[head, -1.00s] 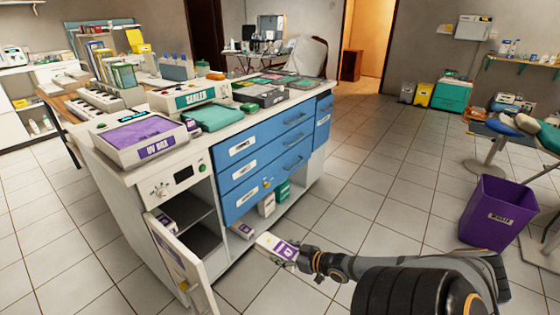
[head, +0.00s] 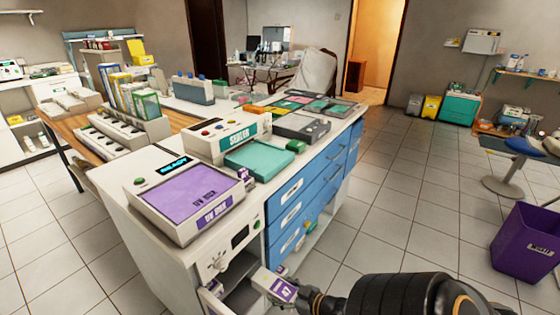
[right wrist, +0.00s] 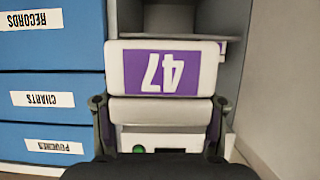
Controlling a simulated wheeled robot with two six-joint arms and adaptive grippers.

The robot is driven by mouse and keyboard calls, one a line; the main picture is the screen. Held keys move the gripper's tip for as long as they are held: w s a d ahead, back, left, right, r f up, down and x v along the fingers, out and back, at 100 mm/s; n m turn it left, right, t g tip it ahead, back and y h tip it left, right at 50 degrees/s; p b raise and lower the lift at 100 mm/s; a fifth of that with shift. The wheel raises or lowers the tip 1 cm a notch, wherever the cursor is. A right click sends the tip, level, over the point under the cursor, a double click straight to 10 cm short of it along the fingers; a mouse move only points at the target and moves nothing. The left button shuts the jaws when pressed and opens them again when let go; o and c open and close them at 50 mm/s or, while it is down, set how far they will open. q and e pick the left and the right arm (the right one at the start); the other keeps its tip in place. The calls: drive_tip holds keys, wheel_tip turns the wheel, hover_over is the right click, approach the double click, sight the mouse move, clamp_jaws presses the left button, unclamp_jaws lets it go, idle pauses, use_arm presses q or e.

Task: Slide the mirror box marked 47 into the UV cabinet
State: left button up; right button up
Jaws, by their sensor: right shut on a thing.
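The white mirror box with a purple 47 label (head: 272,287) is in my right gripper (head: 298,296), at the bottom of the head view. In the right wrist view the 47 label (right wrist: 160,71) appears upside down, and the fingers (right wrist: 158,125) close on the box's two sides. The UV cabinet (head: 243,297) is the open grey compartment below the purple-topped UV box. In the head view the box is at the right side of its opening. The grey interior (right wrist: 180,20) shows behind the box; I cannot tell whether its front end is inside. My left gripper is not in view.
Blue drawers (head: 300,195) stand right of the cabinet; their labels also show in the right wrist view (right wrist: 50,98). The UV box (head: 190,200) and sealer (head: 228,135) sit on the counter above. A purple waste bin (head: 525,240) stands on the open floor at right.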

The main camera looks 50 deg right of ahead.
sight(259, 276)
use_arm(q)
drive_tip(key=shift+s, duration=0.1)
use_arm(e)
drive_tip(key=shift+s+r, duration=0.15)
drive_tip(key=shift+s, duration=0.05)
